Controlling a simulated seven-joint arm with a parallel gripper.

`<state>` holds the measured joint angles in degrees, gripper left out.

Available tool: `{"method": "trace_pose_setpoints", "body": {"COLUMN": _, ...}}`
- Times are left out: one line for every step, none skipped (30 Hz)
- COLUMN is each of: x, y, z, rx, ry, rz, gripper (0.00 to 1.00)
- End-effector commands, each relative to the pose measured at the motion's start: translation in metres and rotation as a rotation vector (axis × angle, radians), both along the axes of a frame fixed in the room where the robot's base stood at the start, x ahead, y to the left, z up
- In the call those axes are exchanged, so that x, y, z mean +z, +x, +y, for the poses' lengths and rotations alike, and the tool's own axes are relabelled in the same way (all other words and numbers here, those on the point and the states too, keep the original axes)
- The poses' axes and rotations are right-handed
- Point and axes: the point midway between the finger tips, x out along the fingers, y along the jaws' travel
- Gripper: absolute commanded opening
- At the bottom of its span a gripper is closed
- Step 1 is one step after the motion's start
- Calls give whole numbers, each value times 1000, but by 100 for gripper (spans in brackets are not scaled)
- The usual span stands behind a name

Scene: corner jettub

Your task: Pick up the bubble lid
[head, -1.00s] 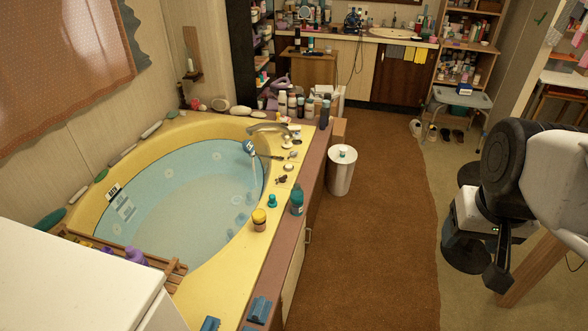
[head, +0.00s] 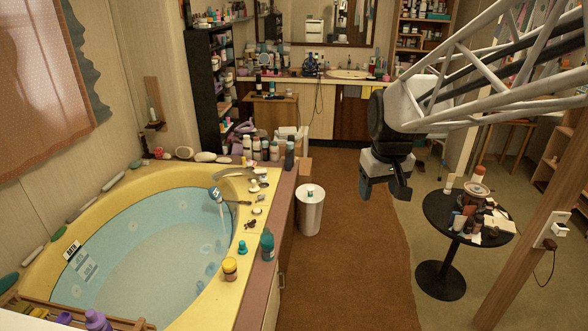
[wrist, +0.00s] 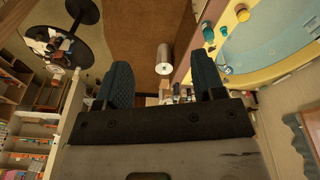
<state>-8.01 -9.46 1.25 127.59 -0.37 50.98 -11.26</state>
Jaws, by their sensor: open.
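A small teal cap (head: 242,247), which looks like the bubble lid, sits on the yellow tub rim (head: 205,310) between an orange-and-yellow jar (head: 230,268) and a dark teal bottle (head: 267,245). The small teal cap also shows in the wrist view (wrist: 225,29), near the teal bottle (wrist: 208,33). My gripper (head: 384,188) hangs in the air over the brown carpet, right of the tub and well apart from the cap. In the wrist view its two dark fingers (wrist: 163,80) stand wide apart with nothing between them.
A white bin (head: 310,212) stands on the carpet beside the tub. A round black table (head: 440,212) with clutter is at the right, near a wooden post (head: 535,225). Several bottles (head: 265,150) crowd the tub's far end. The carpet below my gripper is clear.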

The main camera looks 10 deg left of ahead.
Motion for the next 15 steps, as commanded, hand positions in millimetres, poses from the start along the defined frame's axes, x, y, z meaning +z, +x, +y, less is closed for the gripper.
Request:
{"method": "trace_pose_setpoints", "body": {"x": -3, "y": 11, "z": 5, "rx": 15, "ry": -2, "rz": 5, "gripper": 63}}
{"method": "trace_pose_setpoints", "body": {"x": -4, "y": 17, "z": 9, "rx": 23, "ry": -3, "rz": 5, "gripper": 63}}
{"method": "trace_pose_setpoints", "body": {"x": -6, "y": 26, "z": 13, "rx": 35, "ry": -3, "rz": 8, "gripper": 63}}
{"method": "trace_pose_setpoints", "body": {"x": -7, "y": 32, "z": 16, "rx": 44, "ry": -5, "rz": 8, "gripper": 63}}
{"method": "trace_pose_setpoints", "body": {"x": -9, "y": 38, "z": 19, "rx": 54, "ry": -6, "rz": 11, "gripper": 63}}
{"method": "trace_pose_setpoints", "body": {"x": -11, "y": 47, "z": 24, "rx": 67, "ry": -7, "rz": 12, "gripper": 63}}
{"method": "trace_pose_setpoints", "body": {"x": -13, "y": 53, "z": 27, "rx": 76, "ry": -8, "rz": 13, "gripper": 63}}
{"method": "trace_pose_setpoints", "body": {"x": -15, "y": 59, "z": 30, "rx": 84, "ry": -10, "rz": 16, "gripper": 63}}
{"method": "trace_pose_setpoints", "body": {"x": -17, "y": 67, "z": 35, "rx": 96, "ry": -11, "rz": 17, "gripper": 63}}
{"method": "trace_pose_setpoints", "body": {"x": -19, "y": 73, "z": 38, "rx": 106, "ry": -12, "rz": 18, "gripper": 63}}
{"method": "trace_pose_setpoints", "body": {"x": -21, "y": 79, "z": 42, "rx": 115, "ry": -13, "rz": 20, "gripper": 63}}
{"method": "trace_pose_setpoints", "body": {"x": -25, "y": 87, "z": 47, "rx": 127, "ry": -14, "rz": 22, "gripper": 63}}
{"method": "trace_pose_setpoints", "body": {"x": -27, "y": 93, "z": 51, "rx": 136, "ry": -15, "rz": 24, "gripper": 63}}
{"method": "trace_pose_setpoints", "body": {"x": -29, "y": 99, "z": 54, "rx": 145, "ry": -16, "rz": 26, "gripper": 63}}
{"method": "trace_pose_setpoints", "body": {"x": -33, "y": 106, "z": 59, "rx": 158, "ry": -18, "rz": 29, "gripper": 63}}
